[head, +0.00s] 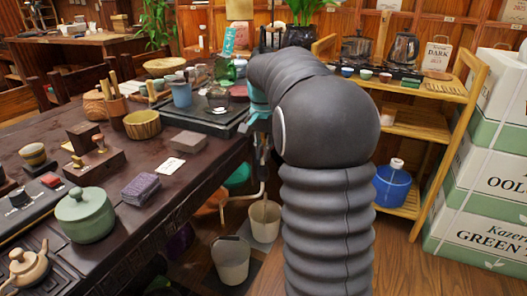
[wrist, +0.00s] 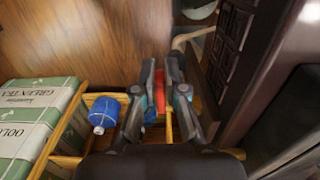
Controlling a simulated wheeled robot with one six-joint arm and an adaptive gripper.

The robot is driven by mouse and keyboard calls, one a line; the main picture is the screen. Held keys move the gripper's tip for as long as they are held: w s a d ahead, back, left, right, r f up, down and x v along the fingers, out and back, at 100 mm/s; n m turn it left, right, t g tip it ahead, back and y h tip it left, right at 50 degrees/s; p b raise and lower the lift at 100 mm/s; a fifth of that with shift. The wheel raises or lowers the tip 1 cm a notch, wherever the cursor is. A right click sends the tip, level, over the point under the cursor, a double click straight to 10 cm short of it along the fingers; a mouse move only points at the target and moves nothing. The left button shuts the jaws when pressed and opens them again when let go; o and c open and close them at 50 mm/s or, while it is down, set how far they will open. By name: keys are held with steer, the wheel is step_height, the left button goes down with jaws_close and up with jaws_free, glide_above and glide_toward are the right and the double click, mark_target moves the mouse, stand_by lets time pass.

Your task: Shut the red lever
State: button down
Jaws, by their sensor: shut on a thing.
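The red lever (wrist: 159,90) shows in the wrist view as a narrow red piece between the two dark fingers of my gripper (wrist: 163,72). The fingers are closed on it, one on each side, and they hide much of it. Its mount and its angle cannot be made out. In the head view my own grey arm stands in the middle and covers most of the gripper; the red lever does not show there.
The dark tea table (head: 120,215) runs along the left, with its edge close to my arm. Two grey buckets (head: 231,260) (head: 264,220) stand on the floor below. A wooden shelf (head: 425,150) with a blue jug (head: 392,185) and stacked tea boxes (head: 480,190) stand right.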

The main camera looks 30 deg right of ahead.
steer(key=shift+s+a+f+t+h+b, duration=0.1)
steer(key=shift+f+t+h+b, duration=0.4)
steer(key=shift+b, duration=0.65)
steer(key=shift+f+t+h+b, duration=0.35)
steer(key=shift+h+b, duration=0.35)
steer(key=shift+b, duration=0.45)
steer(key=shift+r, duration=0.1)
steer(key=c, duration=1.2)
jaws_free()
steer(key=shift+r, duration=0.1)
steer(key=v, duration=1.2)
